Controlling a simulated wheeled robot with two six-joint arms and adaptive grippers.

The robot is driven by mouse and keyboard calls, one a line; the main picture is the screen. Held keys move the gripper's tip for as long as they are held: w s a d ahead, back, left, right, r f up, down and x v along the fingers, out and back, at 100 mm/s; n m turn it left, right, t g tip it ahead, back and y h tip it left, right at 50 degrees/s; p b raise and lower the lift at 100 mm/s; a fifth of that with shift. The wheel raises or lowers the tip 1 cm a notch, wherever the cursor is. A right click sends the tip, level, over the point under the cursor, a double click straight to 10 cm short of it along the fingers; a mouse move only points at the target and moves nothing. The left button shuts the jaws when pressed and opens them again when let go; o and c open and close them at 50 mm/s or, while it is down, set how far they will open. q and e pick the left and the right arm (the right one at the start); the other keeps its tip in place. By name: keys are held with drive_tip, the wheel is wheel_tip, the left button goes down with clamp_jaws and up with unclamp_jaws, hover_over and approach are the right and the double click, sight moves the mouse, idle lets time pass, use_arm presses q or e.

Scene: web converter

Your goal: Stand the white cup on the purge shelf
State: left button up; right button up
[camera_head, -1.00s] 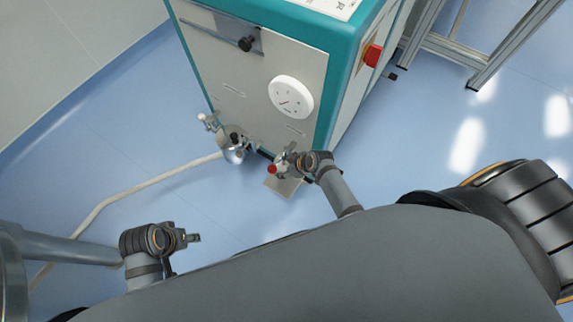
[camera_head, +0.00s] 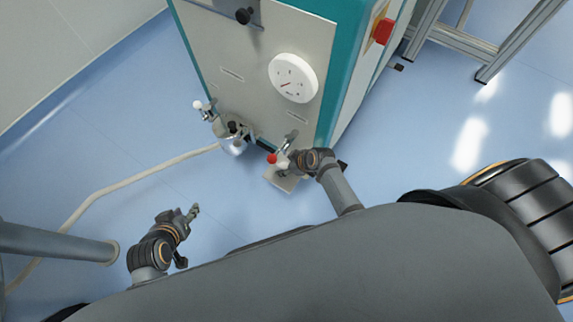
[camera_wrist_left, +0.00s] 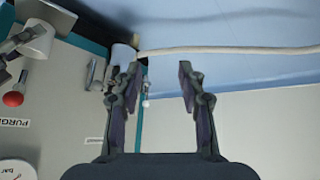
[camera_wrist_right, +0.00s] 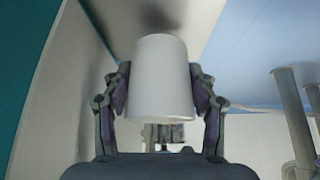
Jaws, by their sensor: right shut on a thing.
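The white cup (camera_wrist_right: 160,80) is between the fingers of my right gripper (camera_wrist_right: 160,97), which is shut on its sides. The right wrist view appears upside down, with the grey purge shelf (camera_wrist_right: 190,14) at the cup's far end. In the head view, my right gripper (camera_head: 287,165) is over the small shelf plate (camera_head: 284,183), largely hiding the cup. The left wrist view also shows the cup (camera_wrist_left: 37,40) against the shelf (camera_wrist_left: 58,14); I cannot tell whether they touch. My left gripper (camera_wrist_left: 158,85) is open and empty, away from the machine in the head view (camera_head: 192,212).
A red-knobbed valve (camera_head: 272,158) is close beside my right gripper. A white-knobbed valve (camera_head: 198,105) and a metal vessel (camera_head: 234,142) are further left. The machine front carries a round gauge (camera_head: 293,78). A pale hose (camera_head: 130,183) crosses the open blue floor.

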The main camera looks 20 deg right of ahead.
drive_tip(key=shift+f+b, duration=0.6)
drive_tip(key=shift+f, duration=0.05)
use_arm(q)
drive_tip(key=w+r+t, duration=0.4)
drive_tip(key=w+r, duration=0.1)
drive_tip(key=w, duration=0.1)
drive_tip(key=shift+a+r, duration=0.25)
drive_tip(key=shift+f+b, duration=0.4)
drive_tip(key=shift+b, duration=0.05)
use_arm(e)
drive_tip(key=shift+f, duration=0.65)
drive_tip(key=o, duration=1.1)
drive_tip(key=v, duration=1.2)
